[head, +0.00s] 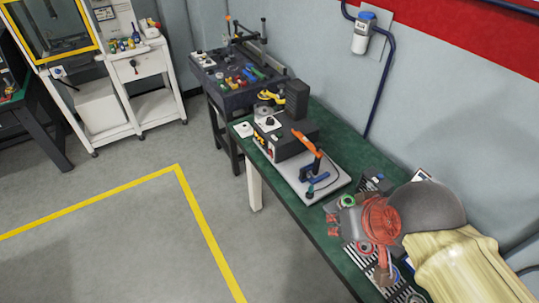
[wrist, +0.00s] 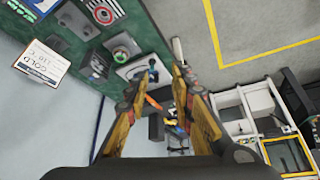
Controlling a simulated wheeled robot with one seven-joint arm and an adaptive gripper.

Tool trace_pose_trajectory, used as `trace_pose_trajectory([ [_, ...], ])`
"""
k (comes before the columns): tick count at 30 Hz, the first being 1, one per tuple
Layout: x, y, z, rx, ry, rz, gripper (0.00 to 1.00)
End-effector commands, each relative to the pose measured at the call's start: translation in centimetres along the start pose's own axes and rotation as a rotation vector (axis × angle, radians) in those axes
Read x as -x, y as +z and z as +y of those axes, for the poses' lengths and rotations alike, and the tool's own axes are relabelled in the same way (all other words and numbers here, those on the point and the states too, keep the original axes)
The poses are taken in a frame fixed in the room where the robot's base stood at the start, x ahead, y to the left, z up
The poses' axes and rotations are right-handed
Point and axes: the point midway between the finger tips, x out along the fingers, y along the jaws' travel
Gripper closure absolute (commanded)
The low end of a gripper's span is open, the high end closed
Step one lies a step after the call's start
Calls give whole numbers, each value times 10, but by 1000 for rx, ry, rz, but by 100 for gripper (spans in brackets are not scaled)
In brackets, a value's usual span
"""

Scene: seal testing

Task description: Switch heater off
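The heater is not clearly marked. In the head view my arm reaches over the near end of the bench, well apart from the dark machine. My arm hides part of the bench there.
The green bench (head: 270,195) runs along the wall. Striped plates and small round parts lie near my arm. A tool-covered black table (head: 238,78) stands beyond. The floor left of the bench is clear.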

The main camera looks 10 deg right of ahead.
Motion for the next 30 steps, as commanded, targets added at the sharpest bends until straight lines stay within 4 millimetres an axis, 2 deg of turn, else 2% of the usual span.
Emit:
trace_pose_trajectory([
  [11,0,0,0,0,0,0,99],
  [30,0,0,0,0,0,0,100],
])
